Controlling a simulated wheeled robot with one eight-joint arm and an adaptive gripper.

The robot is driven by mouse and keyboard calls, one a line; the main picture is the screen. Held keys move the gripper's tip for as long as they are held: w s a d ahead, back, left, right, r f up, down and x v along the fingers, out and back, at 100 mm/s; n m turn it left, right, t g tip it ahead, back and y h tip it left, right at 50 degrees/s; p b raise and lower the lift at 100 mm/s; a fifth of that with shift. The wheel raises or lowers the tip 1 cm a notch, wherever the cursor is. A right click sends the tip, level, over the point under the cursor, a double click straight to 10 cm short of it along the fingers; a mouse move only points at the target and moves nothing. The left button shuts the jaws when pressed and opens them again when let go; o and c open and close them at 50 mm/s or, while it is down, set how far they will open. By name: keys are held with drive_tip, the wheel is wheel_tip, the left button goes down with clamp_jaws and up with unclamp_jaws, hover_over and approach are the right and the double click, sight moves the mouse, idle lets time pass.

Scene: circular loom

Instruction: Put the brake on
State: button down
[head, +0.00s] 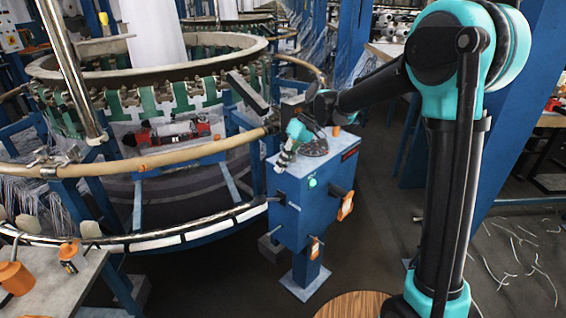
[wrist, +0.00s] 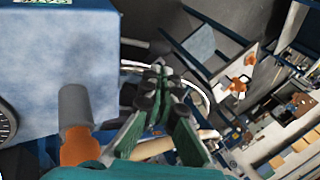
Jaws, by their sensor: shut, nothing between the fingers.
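A blue control box (head: 312,195) on a post stands beside the circular loom (head: 140,80). Two levers with orange handles stick out of it, one on the right side (head: 346,205) and one low down (head: 315,246). I cannot tell which control is the brake. My gripper (head: 284,160) is shut and empty, at the box's upper left edge, pointing down. In the wrist view its green fingers (wrist: 160,72) meet beside the blue box (wrist: 60,70). A grey cylinder with an orange end (wrist: 75,125) stands left of the fingers, apart from them.
A wooden rail (head: 170,157) and a chrome rail ring the loom, close to the box's left side. A small green button (head: 312,183) is on the box. A grey table (head: 50,285) with orange items stands at lower left. Open floor lies right of the box.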

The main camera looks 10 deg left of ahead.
sight(262, 198)
drive_tip(key=x, duration=1)
drive_tip(key=shift+d, duration=0.1)
drive_tip(key=shift+s, duration=0.1)
drive_tip(key=shift+s+f, duration=0.15)
drive_tip(key=shift+s+a+f+t+h, duration=0.1)
drive_tip(key=shift+s+a+t+h, duration=0.05)
drive_tip(key=shift+a+t+h, duration=0.2)
drive_tip(key=shift+s+a+f+t+h, duration=0.25)
drive_tip(key=shift+s+f+t+h, duration=0.35)
drive_tip(key=shift+t, duration=0.25)
wheel_tip(262, 198, down, 9)
drive_tip(key=s+a+n+t+h, duration=0.1)
drive_tip(key=s+t+h, duration=0.1)
drive_tip(key=t+h, duration=0.2)
drive_tip(key=shift+t, duration=1.4)
drive_tip(key=shift+a, duration=0.1)
